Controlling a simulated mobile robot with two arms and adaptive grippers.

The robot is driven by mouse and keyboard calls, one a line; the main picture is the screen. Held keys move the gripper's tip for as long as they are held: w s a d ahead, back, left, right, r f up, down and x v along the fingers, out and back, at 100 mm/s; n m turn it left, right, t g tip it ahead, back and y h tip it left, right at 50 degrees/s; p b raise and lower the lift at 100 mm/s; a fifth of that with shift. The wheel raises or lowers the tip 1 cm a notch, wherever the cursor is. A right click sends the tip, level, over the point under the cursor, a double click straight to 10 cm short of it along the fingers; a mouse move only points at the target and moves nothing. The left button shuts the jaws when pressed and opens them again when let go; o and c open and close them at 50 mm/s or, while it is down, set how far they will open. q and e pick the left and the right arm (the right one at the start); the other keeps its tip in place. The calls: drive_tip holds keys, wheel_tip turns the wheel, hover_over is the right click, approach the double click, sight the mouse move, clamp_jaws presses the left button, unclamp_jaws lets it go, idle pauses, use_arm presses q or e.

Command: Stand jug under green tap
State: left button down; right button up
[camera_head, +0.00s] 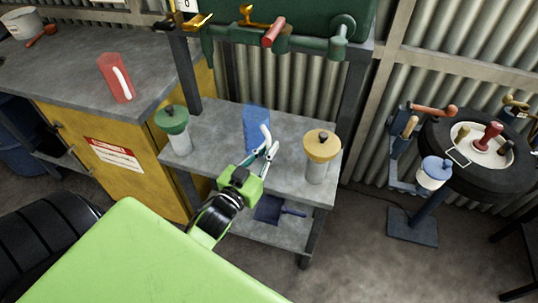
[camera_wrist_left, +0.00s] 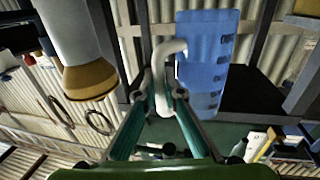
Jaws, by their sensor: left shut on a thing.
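The blue jug (camera_head: 256,126) with a white handle is over the grey shelf (camera_head: 221,120) under the taps. I cannot tell whether its base touches the shelf. My left gripper (camera_head: 265,152) is shut on the white handle, on the near side of the jug. In the left wrist view the jug (camera_wrist_left: 208,62) shows beside the fingers (camera_wrist_left: 160,100), with its handle between them. A green pipe above the shelf carries several taps. The tap with a green round handle (camera_head: 343,27) is at the right end, right of the red-handled tap (camera_head: 274,32). My right gripper is out of view.
A green-lidded container (camera_head: 174,130) stands at the shelf's left and a yellow-lidded one (camera_head: 317,165) at its right. A red jug (camera_head: 117,78) stands on the left workbench (camera_head: 60,70). Shelf posts rise at both sides. A blue dustpan-like thing (camera_head: 272,210) lies below.

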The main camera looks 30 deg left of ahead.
use_arm(q)
drive_tip(key=shift+w+a+f, duration=0.1)
drive_tip(key=shift+w+f, duration=0.1)
drive_tip(key=shift+f, duration=0.05)
drive_tip(key=shift+w+a+f, duration=0.1)
drive_tip(key=shift+w+f, duration=0.15)
wheel_tip(320, 180, down, 3)
drive_tip(key=shift+f, duration=0.25)
drive_tip(key=c, duration=2.2)
unclamp_jaws()
drive_tip(key=shift+o, duration=0.2)
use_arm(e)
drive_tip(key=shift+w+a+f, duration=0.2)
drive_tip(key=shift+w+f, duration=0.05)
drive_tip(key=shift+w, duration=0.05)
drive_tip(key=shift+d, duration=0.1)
